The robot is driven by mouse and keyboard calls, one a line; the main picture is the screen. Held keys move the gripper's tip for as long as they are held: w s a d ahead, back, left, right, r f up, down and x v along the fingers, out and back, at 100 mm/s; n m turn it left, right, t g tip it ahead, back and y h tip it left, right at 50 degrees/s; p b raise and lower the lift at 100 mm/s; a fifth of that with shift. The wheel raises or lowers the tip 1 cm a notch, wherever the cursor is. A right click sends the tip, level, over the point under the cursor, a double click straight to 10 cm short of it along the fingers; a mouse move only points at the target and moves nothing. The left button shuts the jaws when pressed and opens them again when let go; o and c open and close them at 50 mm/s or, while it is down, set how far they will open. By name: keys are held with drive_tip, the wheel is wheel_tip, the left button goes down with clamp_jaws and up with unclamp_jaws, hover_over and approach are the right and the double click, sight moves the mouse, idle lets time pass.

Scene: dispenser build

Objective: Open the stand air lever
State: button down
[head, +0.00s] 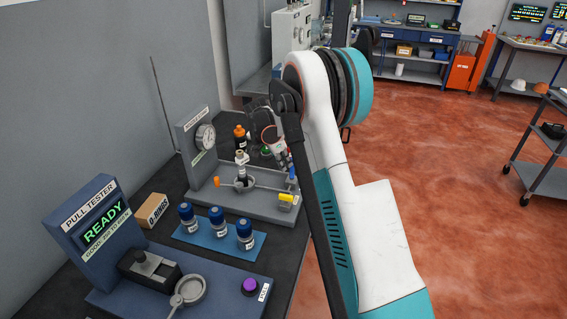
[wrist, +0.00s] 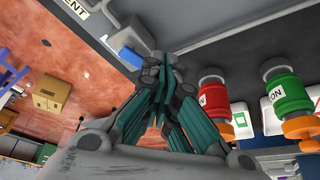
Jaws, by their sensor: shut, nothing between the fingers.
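The grey test stand (head: 250,205) is on the dark bench, with a round gauge (head: 205,137) on its upright panel. Small parts on it include an orange knob or handle (head: 217,182), a blue part (head: 291,179) and a yellow piece (head: 287,198) at its front right corner. I cannot tell which of these is the air lever. My gripper is shut and empty in the wrist view (wrist: 153,70). In the head view it is largely hidden around the far right of the stand, and contact with the stand cannot be told.
Three blue-capped bottles (head: 216,217) stand on a blue mat in front of the stand. The pull tester (head: 88,222) and a small cardboard box (head: 152,210) are at left. In the wrist view, red (wrist: 213,98) and green (wrist: 286,93) containers are right of the fingers. Open floor lies right.

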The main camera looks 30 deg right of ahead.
drive_tip(key=shift+r, duration=0.1)
drive_tip(key=v, duration=1.1)
drive_tip(key=shift+r, duration=0.35)
drive_tip(key=shift+a+r, duration=0.1)
drive_tip(key=shift+a, duration=0.1)
drive_tip(key=s+a+r+n+t+y, duration=0.1)
drive_tip(key=s+a+r+n+t, duration=0.1)
drive_tip(key=s+a+r+n, duration=0.45)
drive_tip(key=s+a+r+n+t+y, duration=0.1)
drive_tip(key=s+a+r+n, duration=0.3)
drive_tip(key=s, duration=0.6)
drive_tip(key=s+a+f+n+t+y, duration=0.1)
drive_tip(key=s+a+f+n+t, duration=0.1)
drive_tip(key=s, duration=0.8)
drive_tip(key=s+a+f+n+t+y, duration=0.1)
drive_tip(key=s+a+n, duration=0.3)
drive_tip(key=s, duration=0.7)
drive_tip(key=shift+a+f+n+t, duration=0.25)
drive_tip(key=shift+f+n+t, duration=0.2)
drive_tip(key=shift+n+t, duration=0.25)
